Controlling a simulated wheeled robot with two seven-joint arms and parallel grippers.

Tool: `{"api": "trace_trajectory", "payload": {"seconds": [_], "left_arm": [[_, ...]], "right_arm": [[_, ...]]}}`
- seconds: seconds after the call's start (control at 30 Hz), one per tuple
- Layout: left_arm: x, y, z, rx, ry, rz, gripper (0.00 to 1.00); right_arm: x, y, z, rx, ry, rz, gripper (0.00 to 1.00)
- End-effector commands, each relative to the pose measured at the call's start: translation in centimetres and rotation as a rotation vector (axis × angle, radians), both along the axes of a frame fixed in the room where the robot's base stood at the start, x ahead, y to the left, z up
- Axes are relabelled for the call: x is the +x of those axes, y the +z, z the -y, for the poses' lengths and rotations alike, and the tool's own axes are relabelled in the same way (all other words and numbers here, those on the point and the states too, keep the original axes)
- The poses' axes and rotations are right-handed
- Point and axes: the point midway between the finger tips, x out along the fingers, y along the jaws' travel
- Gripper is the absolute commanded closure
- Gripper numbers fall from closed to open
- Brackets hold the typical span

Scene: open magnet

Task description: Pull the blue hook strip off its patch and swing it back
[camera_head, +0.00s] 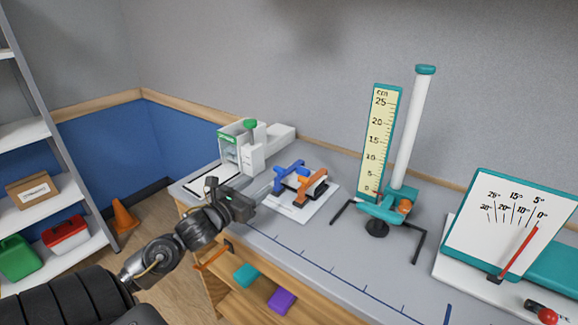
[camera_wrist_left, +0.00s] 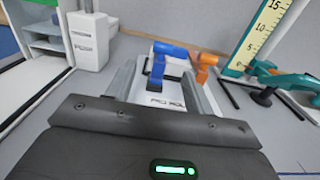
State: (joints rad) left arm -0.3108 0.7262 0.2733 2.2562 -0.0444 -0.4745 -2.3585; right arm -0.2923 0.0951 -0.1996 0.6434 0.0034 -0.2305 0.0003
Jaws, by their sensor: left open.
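The blue hook strip (camera_head: 289,174) is a bent blue piece on a small white base plate (camera_head: 292,213) on the bench. It also shows ahead of my gripper in the left wrist view (camera_wrist_left: 166,52). An orange piece (camera_head: 312,187) of similar shape stands just right of it. My left gripper (camera_head: 266,191) is open, low over the bench at the left side of the plate. Its fingers point toward the blue strip, which shows beyond the fingertips. I cannot tell if they touch it. The patch cannot be made out. My right gripper is out of view.
A white and green device (camera_head: 240,147) stands behind my gripper, with a clipboard (camera_head: 212,180) beside it. A teal stand with a cm ruler (camera_head: 379,140) is right of the plate. An angle-scale board (camera_head: 510,220) stands farther right. The bench front is mostly clear.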

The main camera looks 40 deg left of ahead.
Motion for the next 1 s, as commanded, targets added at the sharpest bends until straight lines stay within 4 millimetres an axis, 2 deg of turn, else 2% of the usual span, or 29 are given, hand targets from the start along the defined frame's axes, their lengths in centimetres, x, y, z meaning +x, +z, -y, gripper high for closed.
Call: {"api": "trace_trajectory", "payload": {"seconds": [0.17, 0.4, 0.7, 0.83, 1.0], "left_arm": [[0.9, 0.1, 0.4, 0.001, -0.010, 0.001, 0.47], [4.5, 0.3, 0.4, -0.003, -0.011, 0.003, 0.47], [9.5, 0.2, 0.2, -0.004, -0.008, 0.001, 0.47], [10.7, 0.1, 0.2, -0.003, -0.008, 0.001, 0.47], [11.2, -0.1, 0.2, -0.002, -0.009, -0.001, 0.47]], "right_arm": [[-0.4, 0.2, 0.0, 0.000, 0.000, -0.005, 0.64], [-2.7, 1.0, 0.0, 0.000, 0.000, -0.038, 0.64], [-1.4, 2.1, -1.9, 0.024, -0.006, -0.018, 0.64], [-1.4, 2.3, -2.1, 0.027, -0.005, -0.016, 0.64], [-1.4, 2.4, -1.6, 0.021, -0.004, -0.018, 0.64]]}}
